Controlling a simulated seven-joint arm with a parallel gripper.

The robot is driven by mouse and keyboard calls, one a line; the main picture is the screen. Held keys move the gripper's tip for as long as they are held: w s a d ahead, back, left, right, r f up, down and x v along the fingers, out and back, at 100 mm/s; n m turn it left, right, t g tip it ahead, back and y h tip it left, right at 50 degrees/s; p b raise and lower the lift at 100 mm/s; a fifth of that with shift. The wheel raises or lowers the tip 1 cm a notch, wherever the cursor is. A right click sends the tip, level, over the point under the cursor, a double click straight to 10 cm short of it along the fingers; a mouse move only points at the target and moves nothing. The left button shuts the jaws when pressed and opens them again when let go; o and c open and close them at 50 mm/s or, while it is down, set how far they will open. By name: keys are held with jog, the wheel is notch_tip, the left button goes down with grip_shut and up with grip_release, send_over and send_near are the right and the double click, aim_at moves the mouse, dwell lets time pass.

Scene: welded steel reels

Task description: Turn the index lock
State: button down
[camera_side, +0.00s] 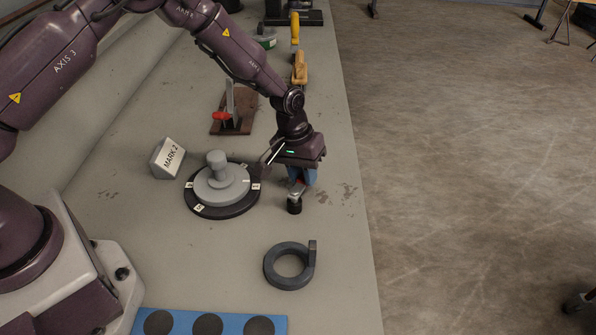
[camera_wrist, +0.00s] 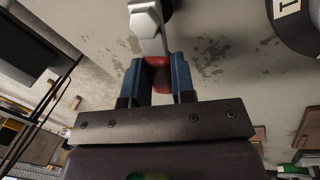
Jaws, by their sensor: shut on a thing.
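The index lock is a small metal lever (camera_side: 295,192) on a dark round base (camera_side: 294,207), on the bench just right of the dial. In the wrist view its pale metal arm (camera_wrist: 147,28) runs down to a red grip (camera_wrist: 158,80). My gripper (camera_side: 300,178) points down, its blue fingers (camera_wrist: 156,84) shut around the red grip. The dial is a dark round plate (camera_side: 243,203) with white labels and a grey knobbed reel (camera_side: 218,183) on top. Part of the plate shows at the wrist view's upper right (camera_wrist: 296,35). A sign (camera_side: 168,158) reads "MARK 2".
A dark ring with an upright tab (camera_side: 289,268) lies in front of the lock. A blue mat with dark circles (camera_side: 225,322) is at the front edge. A red-handled clamp on a brown board (camera_side: 232,118) and yellow-handled tools (camera_side: 299,68) are behind. The bench drops off at right.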

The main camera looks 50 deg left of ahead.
jog(key=m, duration=0.1)
jog(key=d+m, duration=0.1)
jog(key=m, duration=0.1)
jog(key=shift+w+g, duration=0.15)
jog(key=shift+g, duration=0.15)
jog(key=d+m, duration=0.1)
jog(key=m, duration=0.2)
jog(key=shift+d+m+g, duration=0.3)
jog(key=shift+d, duration=0.05)
jog(key=m, duration=0.1)
jog(key=d+m, duration=0.1)
jog(key=m, duration=0.2)
jog(key=shift+s+d+g, duration=0.3)
jog(key=shift+g, duration=0.1)
jog(key=shift+s+d+m, duration=0.25)
jog(key=shift+d+m, duration=0.1)
jog(key=shift+m, duration=0.75)
jog(key=shift+s+y, duration=0.1)
jog(key=shift+y, duration=0.2)
jog(key=c, duration=0.9)
grip_release()
jog(key=shift+c, duration=0.2)
